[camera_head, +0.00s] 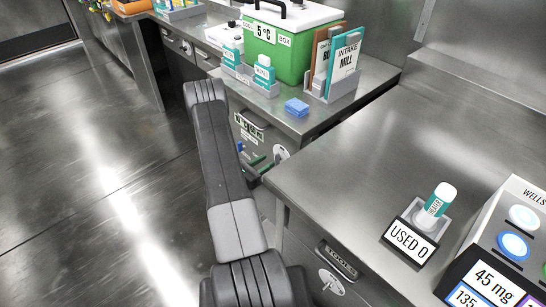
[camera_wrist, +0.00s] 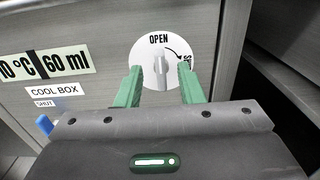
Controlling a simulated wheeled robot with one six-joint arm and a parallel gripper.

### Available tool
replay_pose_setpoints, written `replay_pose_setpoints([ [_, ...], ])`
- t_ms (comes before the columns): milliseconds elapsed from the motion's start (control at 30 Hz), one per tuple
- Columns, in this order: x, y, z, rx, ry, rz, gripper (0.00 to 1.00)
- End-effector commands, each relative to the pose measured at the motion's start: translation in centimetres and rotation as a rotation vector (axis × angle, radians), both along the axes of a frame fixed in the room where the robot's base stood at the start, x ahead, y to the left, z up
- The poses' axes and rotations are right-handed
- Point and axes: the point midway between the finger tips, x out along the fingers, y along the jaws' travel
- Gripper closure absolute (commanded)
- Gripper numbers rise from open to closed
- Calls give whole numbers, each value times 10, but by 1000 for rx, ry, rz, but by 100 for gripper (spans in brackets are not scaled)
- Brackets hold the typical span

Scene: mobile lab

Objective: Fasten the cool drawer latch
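The latch (camera_wrist: 150,52) is a white round dial on a grey metal drawer front (camera_wrist: 90,25), with a raised upright knob (camera_wrist: 161,68) in its middle. The knob points up at the word OPEN; a curved arrow runs right to a word partly hidden by a finger. My gripper (camera_wrist: 161,76) is open, its green fingers left and right of the knob with gaps on both sides. I cannot tell how near the fingertips are to the dial. In the head view the white dial (camera_head: 281,153) shows beside my green fingers (camera_head: 257,160), partly behind my arm.
Labels reading COOL BOX (camera_wrist: 54,90) and SHUT are left of the dial. A blue thing (camera_wrist: 44,124) shows at lower left. In the head view, a green cool box (camera_head: 275,50) stands on the bench above. A nearer counter (camera_head: 340,160) is close on the right. Floor at left is clear.

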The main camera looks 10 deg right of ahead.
Motion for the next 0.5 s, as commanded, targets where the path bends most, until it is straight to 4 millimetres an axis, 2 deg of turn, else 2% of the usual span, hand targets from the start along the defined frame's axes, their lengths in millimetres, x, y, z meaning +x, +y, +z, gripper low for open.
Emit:
replay_pose_setpoints([
  [33, 5, -9, 0, 2, -3, -4, 65],
  [200, 18, -28, 0, 1, -2, -2, 65],
  [500, 27, -40, 0, 1, -1, 1, 65],
])
